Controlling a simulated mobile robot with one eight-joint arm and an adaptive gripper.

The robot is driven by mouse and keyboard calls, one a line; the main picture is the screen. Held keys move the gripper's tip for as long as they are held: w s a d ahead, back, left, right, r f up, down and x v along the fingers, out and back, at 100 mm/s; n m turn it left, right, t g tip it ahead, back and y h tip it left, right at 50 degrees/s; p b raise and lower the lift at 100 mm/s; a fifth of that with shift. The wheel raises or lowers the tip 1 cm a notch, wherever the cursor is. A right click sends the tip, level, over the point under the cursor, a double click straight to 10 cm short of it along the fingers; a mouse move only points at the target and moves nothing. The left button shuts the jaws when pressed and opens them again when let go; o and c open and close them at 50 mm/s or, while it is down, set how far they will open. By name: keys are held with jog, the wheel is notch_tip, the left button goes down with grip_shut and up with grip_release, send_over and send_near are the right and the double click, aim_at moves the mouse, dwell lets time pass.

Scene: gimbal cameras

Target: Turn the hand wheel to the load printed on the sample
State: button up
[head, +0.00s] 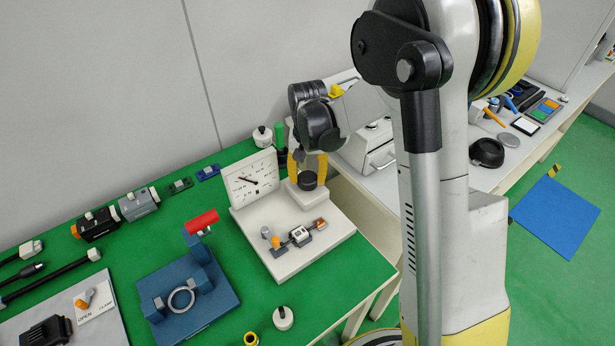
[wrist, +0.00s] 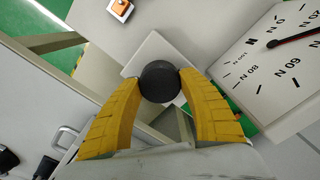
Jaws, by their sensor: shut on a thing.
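My gripper (head: 307,168) has its yellow fingers closed on both sides of a round black knob (wrist: 160,84), which appears to be the hand wheel. The knob sits on the white block at the back of a white test machine (head: 296,268). The dial plate (head: 239,187) stands left of the gripper. In the wrist view, the dial's dark needle with a red stretch (wrist: 297,38) lies near the 20 mark. A small grey and orange assembly (head: 300,235) lies across the machine's base; it may hold the sample. No printed load is readable.
A blue fixture (head: 218,292) with a red handle stands left of the machine on the green bench. A white-topped bench (head: 380,210) with a pale box (head: 368,150) adjoins at right. Black and grey devices (head: 97,224) lie farther left.

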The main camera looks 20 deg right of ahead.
aim_at(308, 177)
jog(key=shift+m, duration=1.1)
jog(key=o, duration=1.2)
notch_tip(308, 177, up, 12)
